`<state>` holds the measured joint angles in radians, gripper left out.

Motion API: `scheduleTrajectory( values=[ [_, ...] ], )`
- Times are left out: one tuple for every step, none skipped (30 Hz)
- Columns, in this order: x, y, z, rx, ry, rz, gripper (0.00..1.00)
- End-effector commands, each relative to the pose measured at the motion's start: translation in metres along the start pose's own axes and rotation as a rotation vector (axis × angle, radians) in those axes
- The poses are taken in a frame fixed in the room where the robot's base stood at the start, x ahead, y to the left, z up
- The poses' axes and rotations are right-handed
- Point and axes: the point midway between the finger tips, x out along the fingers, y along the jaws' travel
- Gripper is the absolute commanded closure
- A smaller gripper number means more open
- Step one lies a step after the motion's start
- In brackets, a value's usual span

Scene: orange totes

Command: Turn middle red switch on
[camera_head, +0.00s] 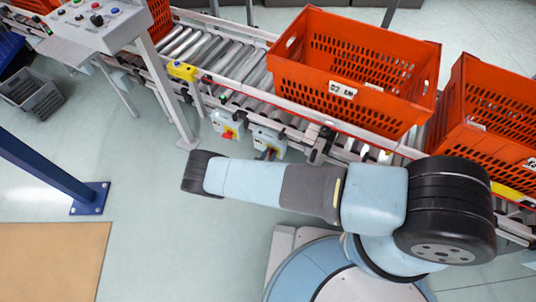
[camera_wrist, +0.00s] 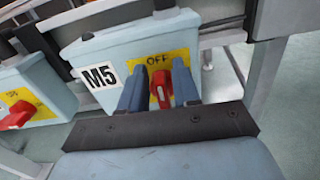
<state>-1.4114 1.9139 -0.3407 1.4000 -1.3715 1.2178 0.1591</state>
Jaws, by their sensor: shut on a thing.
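In the wrist view, a light blue switch box (camera_wrist: 100,55) labelled M5 has a yellow plate with the word OFF. Its red switch handle (camera_wrist: 160,88) stands roughly upright just below the word OFF. My gripper (camera_wrist: 155,88) has one blue finger on each side of this handle and is shut on it. A second box to the left carries another red switch (camera_wrist: 16,116), apart from my fingers. In the head view, the left box's red switch (camera_head: 229,133) is in plain sight on the conveyor side. The box to its right (camera_head: 268,136) has its switch mostly hidden by my gripper.
The roller conveyor (camera_head: 185,42) runs behind the boxes and carries orange totes (camera_head: 340,88). A grey leg (camera_head: 165,90) of the control panel (camera_head: 95,22) stands left of the boxes. A blue post (camera_head: 50,175) stands farther left. Open floor lies between.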

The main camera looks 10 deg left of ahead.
Motion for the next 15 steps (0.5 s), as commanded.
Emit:
scheduleTrajectory(
  values=[
    [-0.0005, 0.0015, -0.0009, 0.021, 0.004, 0.004, 0.99],
    [-0.0005, 0.001, -0.001, 0.036, 0.004, 0.004, 0.99],
    [-0.0005, 0.0004, -0.0011, 0.057, 0.004, 0.004, 0.99],
    [-0.0005, -0.0001, -0.0012, 0.077, 0.004, 0.004, 0.99],
    [-0.0006, -0.0006, -0.0013, 0.096, 0.004, 0.004, 0.99],
    [-0.0006, -0.0012, -0.0014, 0.125, 0.004, 0.005, 0.99],
    [-0.0006, -0.0017, -0.0015, 0.149, 0.004, 0.005, 0.99],
    [-0.0006, -0.0022, -0.0016, 0.174, 0.004, 0.005, 0.99],
    [-0.0004, -0.003, -0.0018, 0.209, 0.005, 0.005, 0.99],
    [-0.0003, -0.0036, -0.002, 0.236, 0.005, 0.005, 0.99],
    [-0.0002, -0.0042, -0.0021, 0.264, 0.005, 0.004, 0.99],
    [-0.0001, -0.005, -0.0023, 0.302, 0.005, 0.004, 0.99],
    [-0.0002, -0.0056, -0.0025, 0.331, 0.005, 0.004, 0.99],
    [-0.0003, -0.0061, -0.0027, 0.36, 0.005, 0.004, 0.99],
    [-0.0004, -0.0068, -0.003, 0.397, 0.005, 0.005, 0.99]
  ],
)
